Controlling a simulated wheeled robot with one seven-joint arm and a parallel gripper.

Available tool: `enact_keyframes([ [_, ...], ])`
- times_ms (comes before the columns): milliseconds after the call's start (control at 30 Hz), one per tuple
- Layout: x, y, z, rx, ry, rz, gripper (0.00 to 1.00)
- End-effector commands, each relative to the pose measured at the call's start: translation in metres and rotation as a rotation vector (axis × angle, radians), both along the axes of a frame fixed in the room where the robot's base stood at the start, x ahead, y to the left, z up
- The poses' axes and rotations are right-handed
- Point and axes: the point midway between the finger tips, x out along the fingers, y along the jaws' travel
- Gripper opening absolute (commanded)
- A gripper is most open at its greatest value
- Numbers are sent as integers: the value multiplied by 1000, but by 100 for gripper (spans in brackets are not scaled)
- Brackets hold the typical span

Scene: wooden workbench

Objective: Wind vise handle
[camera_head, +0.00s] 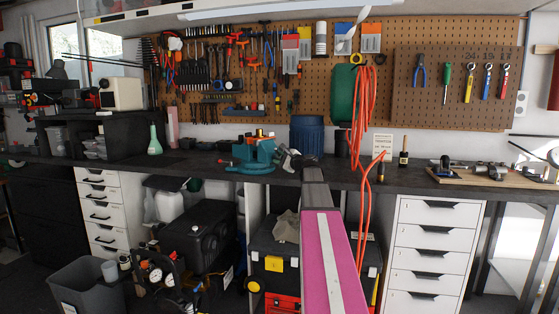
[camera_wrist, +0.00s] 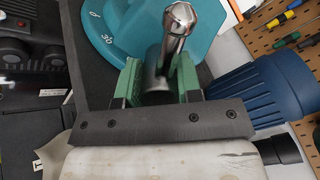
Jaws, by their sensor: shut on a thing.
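The teal vise (camera_head: 252,162) is on the dark workbench near the middle of the head view. In the wrist view its teal round base with white degree marks (camera_wrist: 115,40) shows behind my fingers. The vise handle (camera_wrist: 174,35) is a shiny metal bar with a rounded end, pointing up in the wrist view. My gripper (camera_wrist: 158,80) has its two green fingers on either side of the metal at the handle and is shut on it. In the head view my gripper (camera_head: 290,160) is at the right side of the vise, small and partly hidden by my arm.
A blue ribbed bin (camera_head: 306,134) stands behind the vise and shows close at right in the wrist view (camera_wrist: 262,90). An orange hose (camera_head: 364,110) hangs right of my arm. A green bottle (camera_head: 154,140) stands left on the bench (camera_head: 205,160). The pegboard (camera_head: 405,105) holds tools.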

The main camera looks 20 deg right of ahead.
Motion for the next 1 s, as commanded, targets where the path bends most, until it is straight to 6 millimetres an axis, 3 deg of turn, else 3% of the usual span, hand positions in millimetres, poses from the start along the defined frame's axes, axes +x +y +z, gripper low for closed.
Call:
enact_keyframes([
  [400,0,0,0,-201,-97,1,9],
  [767,0,1,-1,-224,-109,1,9],
  [800,0,1,-1,-224,-109,1,42],
  [867,0,1,-1,-223,-108,1,60],
  [1000,0,0,0,-223,-109,1,60],
])
